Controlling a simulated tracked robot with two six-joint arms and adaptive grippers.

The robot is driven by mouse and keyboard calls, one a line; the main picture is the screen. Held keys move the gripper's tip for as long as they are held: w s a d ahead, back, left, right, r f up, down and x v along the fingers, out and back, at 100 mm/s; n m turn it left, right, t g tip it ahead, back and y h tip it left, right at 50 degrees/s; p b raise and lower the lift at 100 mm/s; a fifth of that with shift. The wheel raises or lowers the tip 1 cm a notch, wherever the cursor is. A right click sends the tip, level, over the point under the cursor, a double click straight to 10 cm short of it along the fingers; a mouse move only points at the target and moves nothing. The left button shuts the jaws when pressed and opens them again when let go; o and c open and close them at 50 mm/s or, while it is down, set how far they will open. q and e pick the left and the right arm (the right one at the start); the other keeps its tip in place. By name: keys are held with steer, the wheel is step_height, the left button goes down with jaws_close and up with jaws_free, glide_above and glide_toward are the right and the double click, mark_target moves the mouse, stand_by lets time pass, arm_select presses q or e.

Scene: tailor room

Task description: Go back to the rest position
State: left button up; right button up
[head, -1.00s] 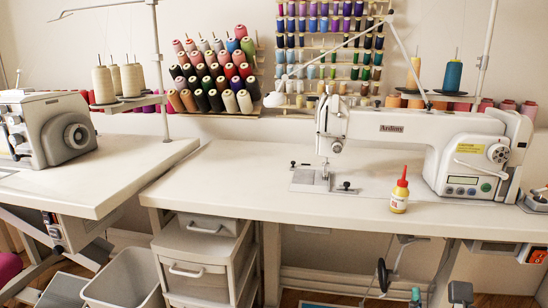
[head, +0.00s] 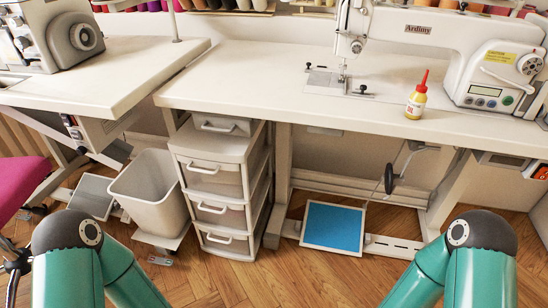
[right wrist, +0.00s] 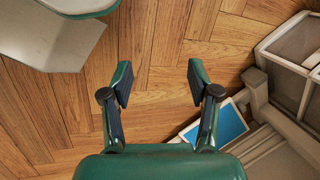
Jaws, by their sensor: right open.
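My right gripper (right wrist: 158,90) is open and empty in the right wrist view, with its two fingers apart over the wooden floor. Nothing lies between the fingers. In the head view both of my green arms come in at the bottom left and bottom right. Their grippers are outside that picture, and my left gripper shows in no view.
A white sewing table (head: 245,80) carries a sewing machine (head: 420,45) and a yellow bottle with red cap (head: 416,100). Below are a drawer unit (head: 212,180), a grey bin (head: 150,190) and a blue pedal (head: 333,226). Bare wooden floor (head: 235,280) lies in front.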

step_height(320, 180, up, 38)
steer(key=s+a+n+g+p, duration=0.1)
steer(key=n+p, duration=0.6)
steer(key=p, duration=3.1)
steer(key=shift+s+a+r+y, duration=0.25)
steer(key=shift+s+y, duration=0.15)
steer(key=shift+s, duration=0.05)
steer(key=shift+f, duration=0.1)
